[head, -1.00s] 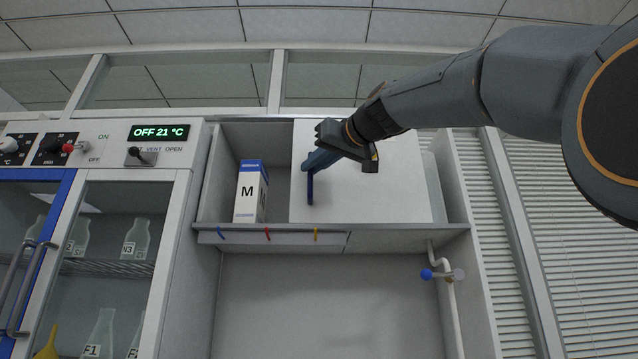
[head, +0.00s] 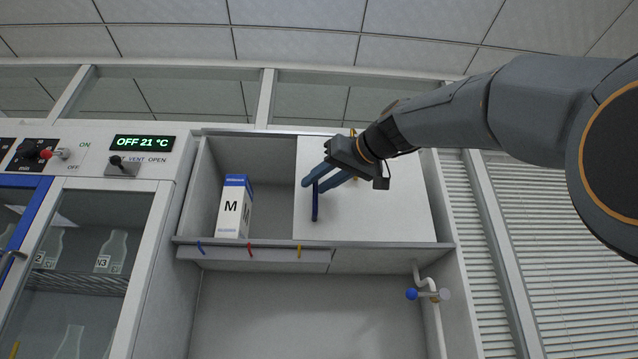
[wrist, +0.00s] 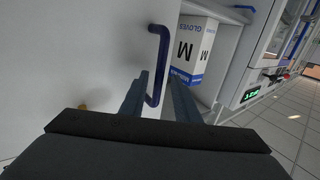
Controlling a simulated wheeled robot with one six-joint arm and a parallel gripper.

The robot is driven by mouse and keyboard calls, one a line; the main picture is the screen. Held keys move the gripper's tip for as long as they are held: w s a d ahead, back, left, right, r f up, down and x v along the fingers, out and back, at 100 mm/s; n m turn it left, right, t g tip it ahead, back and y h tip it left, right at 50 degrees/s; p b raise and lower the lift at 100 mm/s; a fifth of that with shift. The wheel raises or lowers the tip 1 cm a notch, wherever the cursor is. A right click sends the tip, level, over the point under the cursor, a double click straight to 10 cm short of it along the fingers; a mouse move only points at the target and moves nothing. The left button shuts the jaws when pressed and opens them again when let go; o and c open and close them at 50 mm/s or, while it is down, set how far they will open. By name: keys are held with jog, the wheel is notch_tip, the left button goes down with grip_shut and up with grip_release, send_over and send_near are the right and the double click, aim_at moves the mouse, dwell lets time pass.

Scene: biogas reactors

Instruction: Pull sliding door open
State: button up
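The white sliding door (head: 385,215) covers the right half of the wall cupboard, and the left half stands open. Its dark blue bar handle (head: 315,200) is upright near the door's left edge. My gripper (head: 319,180) is at the handle, its two fingers spread apart. In the wrist view the handle (wrist: 158,60) runs upright, its lower end between the open fingers of my gripper (wrist: 158,95). I cannot tell whether a finger touches it. The door's face (wrist: 75,50) fills the left of the wrist view.
A white and blue glove box (head: 235,208) marked M stands in the open compartment. Blue, red and yellow hooks (head: 250,250) line the ledge below. A valve with a blue knob (head: 411,294) is at lower right. An incubator (head: 100,230) with glass doors stands left.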

jog(key=b+v, duration=0.2)
jog(key=v, duration=0.5)
jog(key=shift+s+d+b, duration=0.25)
jog(key=shift+s+b, duration=0.05)
jog(key=shift+b, duration=0.05)
dwell(0.4)
